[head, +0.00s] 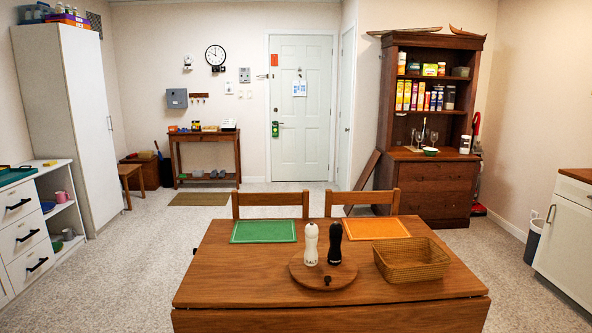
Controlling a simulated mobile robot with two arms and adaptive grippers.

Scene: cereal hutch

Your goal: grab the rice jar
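A tall brown wooden hutch (430,172) stands against the far wall, right of the door. A jar with a dark lid (450,98) stands at the right end of its middle shelf, beside a row of boxes. A smaller pale container with a dark top (464,145) stands on the hutch counter at the right. I cannot tell from here which of these, if either, is the rice jar. Neither of my grippers is in view.
A wooden table (225,270) fills the near middle, with two chairs behind it. It holds shakers, a round board and a wicker basket (411,259). A white cabinet (570,240) stands at right. Carpet (476,262) is open between table and cabinet.

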